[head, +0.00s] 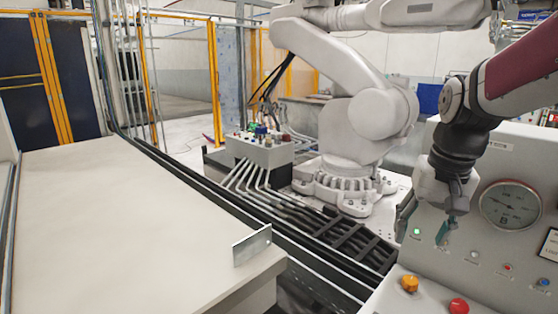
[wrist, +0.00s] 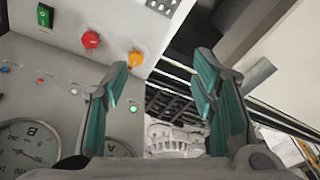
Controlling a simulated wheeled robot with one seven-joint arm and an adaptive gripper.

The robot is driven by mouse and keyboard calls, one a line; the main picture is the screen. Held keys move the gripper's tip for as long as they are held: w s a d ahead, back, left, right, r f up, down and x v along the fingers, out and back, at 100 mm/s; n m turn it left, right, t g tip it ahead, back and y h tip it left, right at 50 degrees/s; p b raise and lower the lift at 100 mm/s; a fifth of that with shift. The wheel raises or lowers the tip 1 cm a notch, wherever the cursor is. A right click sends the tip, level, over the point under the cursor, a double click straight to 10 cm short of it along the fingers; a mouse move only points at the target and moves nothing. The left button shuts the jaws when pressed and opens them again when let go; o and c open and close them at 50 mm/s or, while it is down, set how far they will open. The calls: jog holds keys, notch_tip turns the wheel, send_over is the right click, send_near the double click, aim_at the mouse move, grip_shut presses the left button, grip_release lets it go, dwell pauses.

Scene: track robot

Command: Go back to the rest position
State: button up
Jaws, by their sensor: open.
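My gripper (head: 428,222) is at the right in the head view, pointing down in front of the grey control panel. In the wrist view, my gripper (wrist: 160,85) shows its two teal-padded fingers spread wide apart, with nothing between them. My dark red and black arm reaches in from the upper right. The gripper's fingers appear close to the panel face, but I cannot tell whether they touch it.
The control panel (head: 490,250) has a round gauge (head: 510,205), an orange knob (head: 410,284) and a red button (head: 459,306). A pale table (head: 110,220) fills the left, with a thin metal plate (head: 252,246) at its edge. A large white robot arm (head: 345,70) stands behind.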

jog(key=s+a+n+t, duration=0.1)
jog(key=s+a, duration=0.2)
jog(key=s, duration=0.6)
jog(key=s+a+r+n+t, duration=0.1)
jog(key=s+a+n, duration=0.1)
jog(key=s, duration=0.7)
jog(key=shift+a+t, duration=0.4)
jog(key=shift+a, duration=0.5)
dwell(0.9)
